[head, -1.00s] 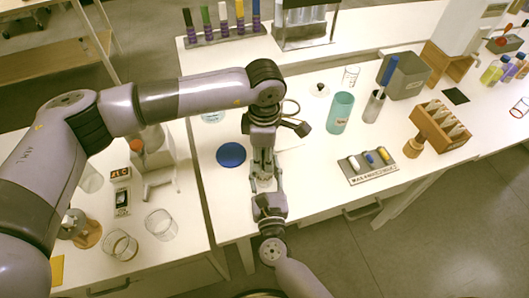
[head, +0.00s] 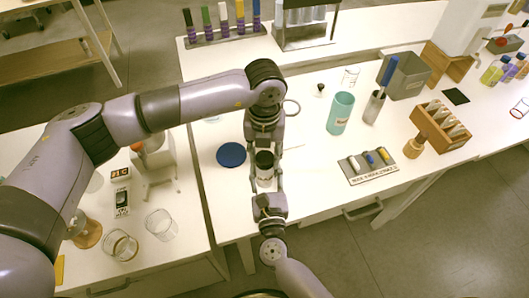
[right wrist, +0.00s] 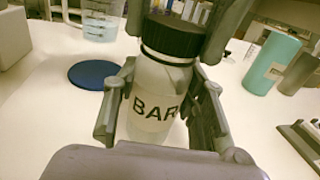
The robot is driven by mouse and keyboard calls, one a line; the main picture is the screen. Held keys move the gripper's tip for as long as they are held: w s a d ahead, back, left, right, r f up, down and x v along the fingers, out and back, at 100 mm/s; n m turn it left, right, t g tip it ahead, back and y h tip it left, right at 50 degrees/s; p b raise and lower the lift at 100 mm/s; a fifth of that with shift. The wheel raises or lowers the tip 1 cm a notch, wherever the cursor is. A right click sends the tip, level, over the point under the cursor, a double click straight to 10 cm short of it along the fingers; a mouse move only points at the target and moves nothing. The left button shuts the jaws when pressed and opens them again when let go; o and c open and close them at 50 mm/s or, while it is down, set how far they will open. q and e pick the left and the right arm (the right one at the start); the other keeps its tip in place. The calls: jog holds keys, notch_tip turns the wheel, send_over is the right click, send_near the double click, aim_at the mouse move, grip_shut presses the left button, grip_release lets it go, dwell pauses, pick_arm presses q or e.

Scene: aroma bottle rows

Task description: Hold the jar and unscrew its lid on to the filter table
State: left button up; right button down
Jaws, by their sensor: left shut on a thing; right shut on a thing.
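The jar (right wrist: 150,106) is a pale, upright bottle with the letters "BAR" on its front. Its black ribbed lid (right wrist: 172,38) sits on top of it. My right gripper (right wrist: 162,108) is shut on the jar's body, with one finger on each side. My left gripper (head: 264,146) comes down from above and is shut on the lid, its fingers on both sides of it. In the head view, the jar (head: 264,178) stands near the front of the white table (head: 310,185), partly hidden by both grippers. I cannot tell whether the lid is loose.
A blue disc (head: 231,154) lies left of the jar. Glass beakers (head: 161,224) stand on the left table.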

aim_at(264, 157)
pick_arm(q)
jog(key=shift+r, duration=0.15)
dwell(0.5)
jog(key=shift+r, duration=0.95)
jog(key=shift+r, duration=0.1)
jog(key=shift+r, duration=1.9)
pick_arm(e)
jog(key=c, duration=0.9)
grip_release()
jog(key=shift+s, duration=0.1)
jog(key=s, duration=0.4)
jog(key=s+d, duration=0.1)
jog(key=s, duration=0.6)
jog(key=shift+s+d, duration=0.15)
jog(key=shift+s, duration=0.2)
